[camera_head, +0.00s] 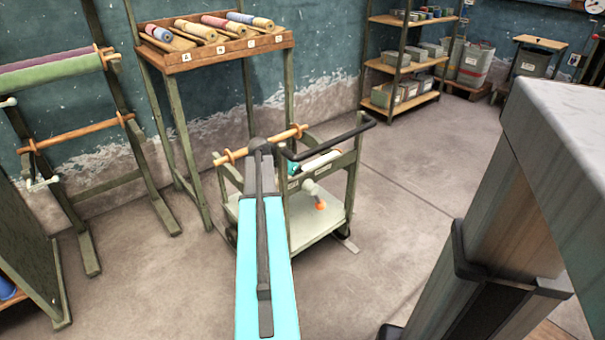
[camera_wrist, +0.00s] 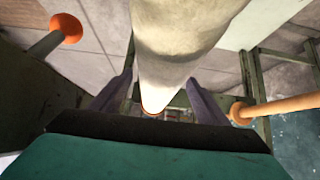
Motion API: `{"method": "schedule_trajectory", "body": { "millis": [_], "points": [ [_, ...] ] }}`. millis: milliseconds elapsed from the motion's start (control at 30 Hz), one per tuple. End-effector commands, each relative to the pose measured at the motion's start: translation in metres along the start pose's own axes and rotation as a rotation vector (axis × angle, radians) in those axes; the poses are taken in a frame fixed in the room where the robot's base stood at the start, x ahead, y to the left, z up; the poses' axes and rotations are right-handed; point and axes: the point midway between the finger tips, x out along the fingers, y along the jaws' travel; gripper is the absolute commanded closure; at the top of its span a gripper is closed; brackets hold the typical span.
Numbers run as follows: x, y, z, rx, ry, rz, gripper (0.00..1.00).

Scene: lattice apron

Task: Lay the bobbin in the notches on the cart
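The cart (camera_head: 318,232) stands in the middle of the head view, with a pale lower deck, green posts and a black handle (camera_head: 340,136). A pale cylinder, which I take for the bobbin (camera_head: 322,161), shows at the cart's top below the handle. In the wrist view the bobbin (camera_wrist: 185,45) is large and cream, with an orange-rimmed far end. My gripper (camera_wrist: 162,78) has a finger on each side of it and appears closed on it. In the head view only a teal bit of my gripper (camera_head: 293,168) shows. The notches are not clearly visible; I cannot tell whether the bobbin touches them.
A wooden rod with discs (camera_head: 285,136) crosses the cart's far left side, partly behind my arm. An orange-tipped knob (camera_head: 320,206) sits below the bobbin. A rack of rolls (camera_head: 215,55) stands behind. A pale-topped block (camera_head: 560,120) rises at right. Floor right of the cart is clear.

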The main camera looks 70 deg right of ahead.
Motion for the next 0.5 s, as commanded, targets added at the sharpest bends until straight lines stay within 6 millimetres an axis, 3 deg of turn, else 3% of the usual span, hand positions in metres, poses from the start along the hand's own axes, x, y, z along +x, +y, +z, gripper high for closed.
{"method": "schedule_trajectory", "body": {
  "millis": [500],
  "points": [
    [-0.0091, 0.0002, 0.0007, 0.000, -0.002, 0.000, 0.29]
  ]
}}
